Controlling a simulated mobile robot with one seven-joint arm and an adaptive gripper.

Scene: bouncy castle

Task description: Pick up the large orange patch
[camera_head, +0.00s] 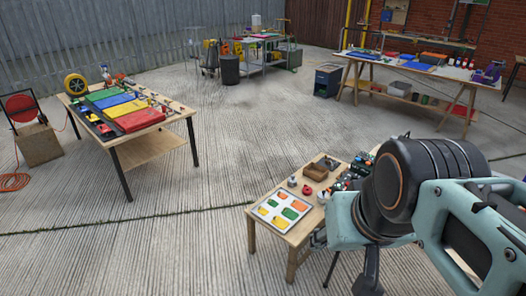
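Several orange, green and yellow patches lie on a white tray (267,221) on the low wooden table in front of me. My arm fills the lower right, over the table's right side. Dark parts at its end, perhaps my gripper (318,239), show just right of the tray, apart from the patches. Its fingers are not clear.
A small brown box (315,172), a red-and-white item (307,190) and clutter stand behind the tray. A table (150,147) with coloured mats is at left. A long workbench (430,75) is at back right. The concrete floor between is mostly clear.

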